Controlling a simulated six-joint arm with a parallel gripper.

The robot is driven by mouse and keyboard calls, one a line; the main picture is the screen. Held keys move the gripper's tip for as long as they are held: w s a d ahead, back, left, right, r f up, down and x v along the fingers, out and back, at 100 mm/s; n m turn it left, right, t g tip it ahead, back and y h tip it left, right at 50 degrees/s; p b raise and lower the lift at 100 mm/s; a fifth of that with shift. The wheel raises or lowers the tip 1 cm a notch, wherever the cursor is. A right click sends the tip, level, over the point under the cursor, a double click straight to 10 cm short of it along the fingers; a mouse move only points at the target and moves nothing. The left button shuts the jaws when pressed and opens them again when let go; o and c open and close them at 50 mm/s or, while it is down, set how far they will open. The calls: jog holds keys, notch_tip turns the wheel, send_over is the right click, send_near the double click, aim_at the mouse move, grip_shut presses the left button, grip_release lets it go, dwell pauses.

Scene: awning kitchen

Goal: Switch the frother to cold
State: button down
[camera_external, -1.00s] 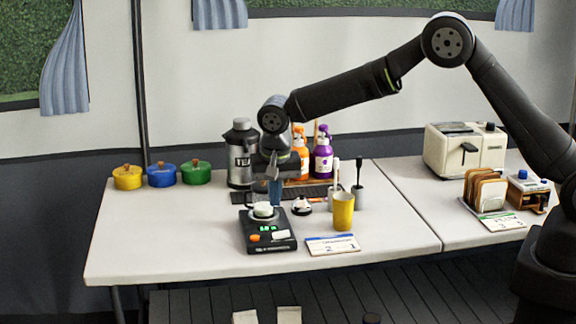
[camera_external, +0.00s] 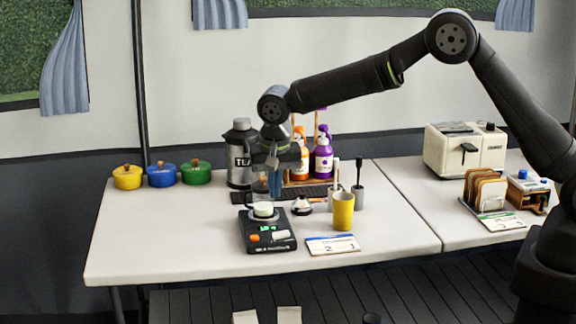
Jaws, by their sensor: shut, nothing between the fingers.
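A black box-shaped device (camera_external: 267,238), which looks like the frother, stands on the table left of centre. It has a round white top, a small green-lit display, an orange button at its left and a white button at its right. Its markings are too small to read, so I cannot tell its setting. My gripper (camera_external: 276,191) points down just behind the device, above the table. It is shut and empty, and appears apart from the device.
A tall flask (camera_external: 240,157) and orange and purple bottles (camera_external: 322,156) stand behind. The table's left front is clear.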

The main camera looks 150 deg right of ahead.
jog(key=shift+r, duration=1.15)
jog(key=c, duration=1.9)
grip_release()
jog(key=o, duration=1.9)
jog(key=w+d+r+t+y, duration=0.1)
jog(key=w+d+r, duration=0.2)
jog(key=r, duration=0.1)
jog(key=shift+w+d+r, duration=0.25)
jog(key=shift+w+r, duration=0.1)
notch_tip(320, 180, down, 10)
jog(key=shift+r, duration=0.15)
notch_tip(320, 180, up, 10)
